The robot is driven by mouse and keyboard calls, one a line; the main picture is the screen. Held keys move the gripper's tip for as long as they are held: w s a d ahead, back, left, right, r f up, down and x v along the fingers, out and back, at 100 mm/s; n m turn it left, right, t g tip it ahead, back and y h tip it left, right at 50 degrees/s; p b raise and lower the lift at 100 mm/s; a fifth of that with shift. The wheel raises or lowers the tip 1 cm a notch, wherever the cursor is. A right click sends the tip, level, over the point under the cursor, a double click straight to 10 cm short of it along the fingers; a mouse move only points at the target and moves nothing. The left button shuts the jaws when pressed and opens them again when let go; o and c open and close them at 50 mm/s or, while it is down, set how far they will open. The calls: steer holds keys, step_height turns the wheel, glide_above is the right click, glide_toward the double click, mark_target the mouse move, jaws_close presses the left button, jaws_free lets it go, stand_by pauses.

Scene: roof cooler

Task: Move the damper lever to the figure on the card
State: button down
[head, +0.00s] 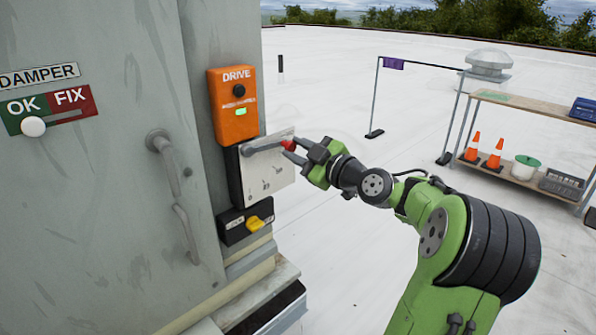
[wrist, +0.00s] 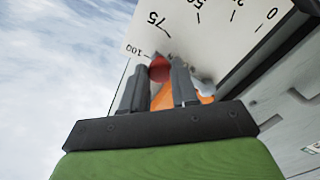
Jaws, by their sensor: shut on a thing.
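The damper lever (head: 265,147) is a grey arm with a red knob (head: 288,145) at its end, set on a white scale plate (head: 262,180). In the head view it points right, nearly level. My gripper (head: 299,149) is shut on the red knob from the right. In the wrist view the knob (wrist: 159,68) sits between the fingertips (wrist: 163,75), beside the 100 mark. The plate (wrist: 205,25) also shows 75 and 0; figures between are partly cut off. No card with a figure can be made out.
An orange DRIVE box (head: 234,105) with a green light is above the plate, and a black box with a yellow switch (head: 255,224) is below. The DAMPER OK/FIX sign (head: 70,98) is on the grey cabinet. A shelf (head: 520,180) stands far right; open roof lies between.

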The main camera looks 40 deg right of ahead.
steer(key=shift+r+n+b, duration=0.55)
steer(key=shift+n+b, duration=0.1)
steer(key=shift+n, duration=0.05)
steer(key=c, duration=0.8)
jaws_free()
steer(key=shift+c, duration=0.2)
steer(key=shift+s+d, duration=0.1)
steer(key=shift+s, duration=0.35)
steer(key=s, duration=1.5)
steer(key=shift+d, duration=0.15)
steer(key=shift+w, duration=0.15)
